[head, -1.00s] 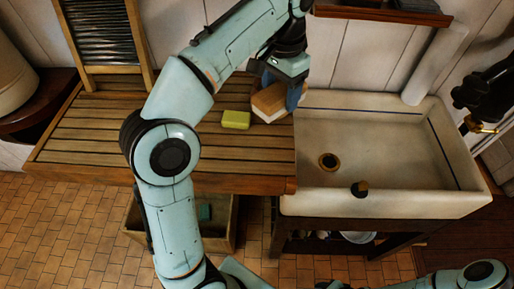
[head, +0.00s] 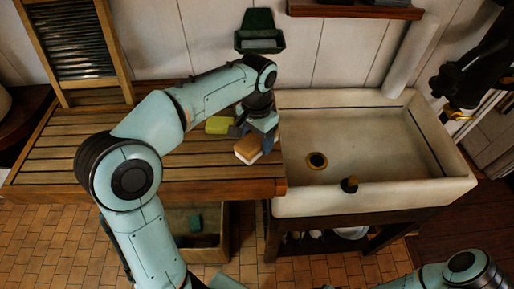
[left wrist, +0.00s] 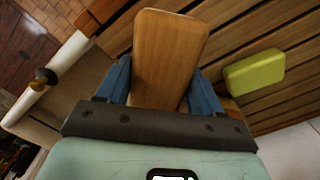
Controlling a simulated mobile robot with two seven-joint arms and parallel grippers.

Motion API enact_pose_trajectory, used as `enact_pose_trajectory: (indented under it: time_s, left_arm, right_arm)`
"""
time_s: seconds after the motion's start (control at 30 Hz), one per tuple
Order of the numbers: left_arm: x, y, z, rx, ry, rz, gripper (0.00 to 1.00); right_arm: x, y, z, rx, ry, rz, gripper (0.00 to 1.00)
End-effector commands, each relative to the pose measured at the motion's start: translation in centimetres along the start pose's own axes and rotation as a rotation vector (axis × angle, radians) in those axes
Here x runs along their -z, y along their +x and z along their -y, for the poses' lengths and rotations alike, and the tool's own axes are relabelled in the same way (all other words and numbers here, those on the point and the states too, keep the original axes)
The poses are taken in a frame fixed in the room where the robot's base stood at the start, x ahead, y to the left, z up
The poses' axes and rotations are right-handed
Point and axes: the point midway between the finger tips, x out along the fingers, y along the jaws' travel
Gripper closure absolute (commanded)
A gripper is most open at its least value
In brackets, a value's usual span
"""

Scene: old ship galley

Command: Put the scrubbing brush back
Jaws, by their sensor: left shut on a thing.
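The scrubbing brush (head: 248,150), a pale wooden block, is between the blue fingers of my left gripper (head: 264,135), near the right end of the slatted drainboard. In the left wrist view, the brush's wooden back (left wrist: 170,50) lies between the two fingers of the gripper (left wrist: 160,88), which is shut on it. The bristles are hidden there. I cannot tell whether the brush touches the slats. My right gripper is out of view; only part of an arm of mine shows at bottom right.
A yellow-green soap bar (head: 219,125) lies left of the brush. The drainboard (head: 60,165) is mostly clear. A white sink (head: 400,195) adjoins it on the right. A dark green holder (head: 258,20) hangs on the wall behind. A washboard (head: 72,45) leans at back left.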

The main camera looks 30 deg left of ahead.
Motion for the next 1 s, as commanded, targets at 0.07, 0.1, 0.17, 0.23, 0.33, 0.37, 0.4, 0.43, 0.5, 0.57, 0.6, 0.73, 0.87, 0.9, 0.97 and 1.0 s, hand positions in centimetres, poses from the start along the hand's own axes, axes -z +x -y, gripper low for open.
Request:
enact_pose_trajectory:
  time_s: [0.07, 0.1, 0.17, 0.23, 0.33, 0.37, 0.4, 0.43, 0.5, 0.57, 0.6, 0.73, 0.87, 0.9, 0.97, 1.0]
  left_arm:
    - [0.0, 0.6, 0.0, 0.000, 0.000, 0.000, 0.87]
    - [0.0, 1.2, 0.0, 0.000, 0.000, 0.001, 0.87]
    - [0.0, 2.2, 0.0, 0.000, 0.000, 0.002, 0.87]
    - [0.0, 3.3, 0.0, 0.000, 0.000, 0.003, 0.87]
    - [0.0, 4.2, 0.1, 0.001, 0.000, 0.001, 0.87]
    - [0.1, 4.3, 0.1, 0.001, 0.000, 0.000, 0.87]
    - [0.1, 4.4, 0.1, 0.001, 0.000, -0.001, 0.87]
    - [0.1, 4.3, 0.1, 0.001, 0.000, -0.002, 0.87]
    - [0.1, 4.3, 0.1, 0.001, 0.000, -0.003, 0.87]
    - [0.1, 4.2, 0.1, 0.001, 0.000, -0.003, 0.87]
    - [0.1, 4.2, 0.1, 0.001, 0.000, -0.003, 0.87]
    - [0.1, 4.6, 0.0, 0.001, 0.000, -0.001, 0.87]
    - [0.1, 4.6, 0.0, 0.001, 0.000, -0.001, 0.09]
    - [0.1, 4.6, 0.0, 0.001, 0.000, -0.001, 0.09]
    - [0.1, 4.6, 0.0, 0.001, 0.000, -0.001, 0.09]
    - [0.1, 4.6, 0.0, 0.001, 0.000, -0.001, 0.09]
  right_arm:
    - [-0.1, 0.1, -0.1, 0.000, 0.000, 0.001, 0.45]
    - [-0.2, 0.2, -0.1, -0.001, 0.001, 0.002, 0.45]
    - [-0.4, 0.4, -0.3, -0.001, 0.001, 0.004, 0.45]
    - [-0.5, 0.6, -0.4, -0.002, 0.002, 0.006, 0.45]
    - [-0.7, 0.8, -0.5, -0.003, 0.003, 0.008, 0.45]
    - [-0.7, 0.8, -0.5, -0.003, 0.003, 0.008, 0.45]
    - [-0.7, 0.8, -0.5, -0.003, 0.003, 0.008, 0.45]
    - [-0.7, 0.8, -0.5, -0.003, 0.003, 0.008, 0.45]
    - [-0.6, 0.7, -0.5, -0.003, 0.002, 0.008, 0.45]
    - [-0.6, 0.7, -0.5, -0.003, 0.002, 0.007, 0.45]
    - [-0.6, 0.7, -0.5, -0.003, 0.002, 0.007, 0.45]
    - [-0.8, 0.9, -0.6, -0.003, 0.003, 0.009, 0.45]
    - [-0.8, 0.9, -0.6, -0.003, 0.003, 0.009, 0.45]
    - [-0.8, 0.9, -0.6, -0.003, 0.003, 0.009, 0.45]
    - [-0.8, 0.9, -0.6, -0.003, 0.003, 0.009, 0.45]
    - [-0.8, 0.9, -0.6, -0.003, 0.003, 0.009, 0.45]
